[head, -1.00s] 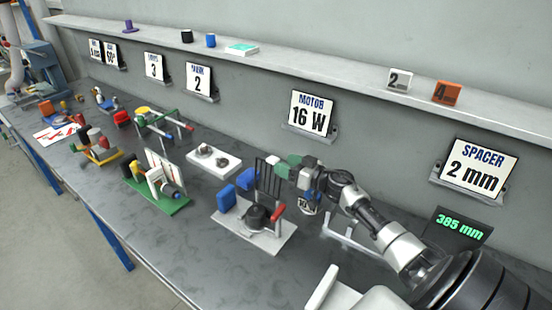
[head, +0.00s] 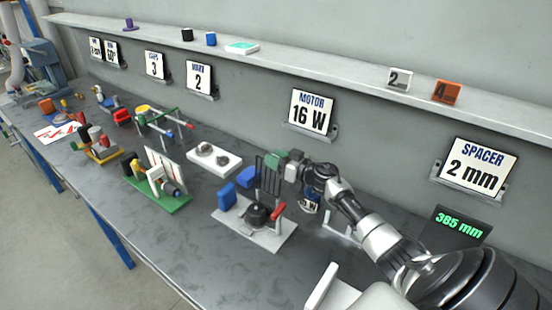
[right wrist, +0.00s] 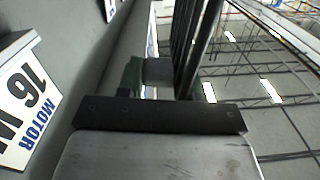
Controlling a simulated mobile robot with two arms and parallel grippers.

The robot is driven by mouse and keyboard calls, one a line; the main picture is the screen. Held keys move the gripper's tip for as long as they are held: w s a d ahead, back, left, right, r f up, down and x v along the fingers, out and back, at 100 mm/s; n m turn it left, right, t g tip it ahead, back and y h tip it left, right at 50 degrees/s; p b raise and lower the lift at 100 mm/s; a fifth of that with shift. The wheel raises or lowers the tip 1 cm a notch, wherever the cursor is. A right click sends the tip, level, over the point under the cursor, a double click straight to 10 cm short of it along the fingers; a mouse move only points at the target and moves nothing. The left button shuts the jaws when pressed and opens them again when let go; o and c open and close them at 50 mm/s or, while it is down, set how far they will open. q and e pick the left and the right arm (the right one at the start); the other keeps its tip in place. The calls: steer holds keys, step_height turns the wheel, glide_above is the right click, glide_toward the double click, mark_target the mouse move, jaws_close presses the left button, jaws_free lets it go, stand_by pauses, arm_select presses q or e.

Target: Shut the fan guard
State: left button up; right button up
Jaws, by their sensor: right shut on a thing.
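The fan guard, a dark barred grille (head: 266,182), stands roughly upright over a grey baseplate (head: 232,226) in the middle of the bench. A dark round fan or motor body (head: 257,214) sits on the plate below it. My right gripper (head: 272,160), with green finger parts, is at the guard's upper right edge and is shut on it. In the right wrist view the guard's dark bars (right wrist: 184,45) rise beside a green finger (right wrist: 133,75); the exact contact is hidden. My left gripper is not in view.
Blue blocks (head: 228,196) stand on or beside the plate's left, and a red-topped post (head: 277,210) at its right. A white tray (head: 215,160) lies behind left, a green-based fixture (head: 170,200) further left.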

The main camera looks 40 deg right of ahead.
jaws_close()
steer(key=shift+s+a+r+n+p, duration=0.25)
steer(key=shift+a+r+n+p, duration=0.1)
steer(key=shift+a+n+p, duration=0.45)
steer(key=s+a+f+n+p, duration=0.1)
steer(key=s+a+n+p, duration=0.1)
steer(key=a+n, duration=0.2)
steer(key=shift+a+p, duration=0.4)
steer(key=shift+a, duration=0.6)
steer(key=shift+f, duration=0.15)
